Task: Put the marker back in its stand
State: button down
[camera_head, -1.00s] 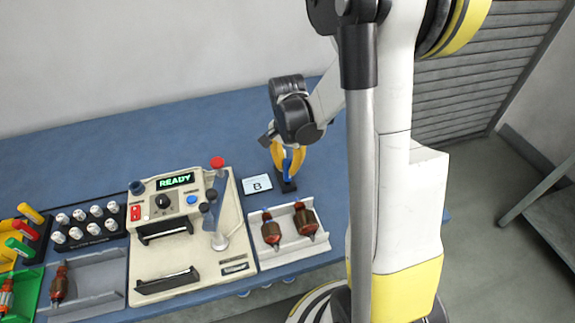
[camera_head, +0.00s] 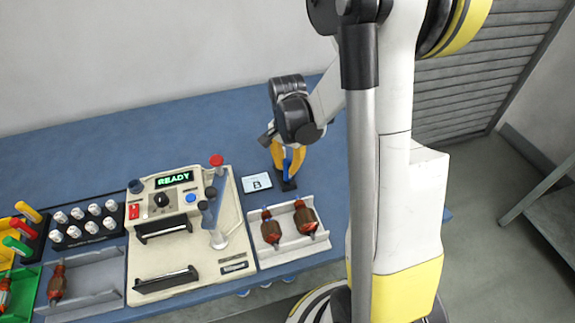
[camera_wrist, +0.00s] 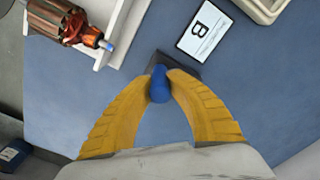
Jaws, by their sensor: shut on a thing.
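The blue marker (camera_wrist: 159,84) is between the yellow fingertips of my gripper (camera_wrist: 160,82) in the wrist view, and the fingers are shut on it. In the head view the marker (camera_head: 288,166) stands about upright, with its lower end at the small dark stand (camera_head: 289,185). The stand also shows in the wrist view (camera_wrist: 185,66), partly hidden behind the marker and fingers. Whether the marker's lower end sits fully inside the stand cannot be told. My gripper (camera_head: 287,166) points down over the stand.
A white card marked B (camera_head: 257,183) lies left of the stand. A pale tray (camera_head: 287,240) with two copper-wound armatures is in front. The winding machine (camera_head: 185,230) reads READY. The blue table behind is clear.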

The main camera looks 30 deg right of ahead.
jog(key=shift+f+b, duration=0.5)
jog(key=shift+f, duration=0.15)
jog(key=c, duration=1.3)
grip_release()
jog(key=shift+r, duration=0.15)
notch_tip(320, 180, up, 12)
jog(key=shift+f, duration=0.1)
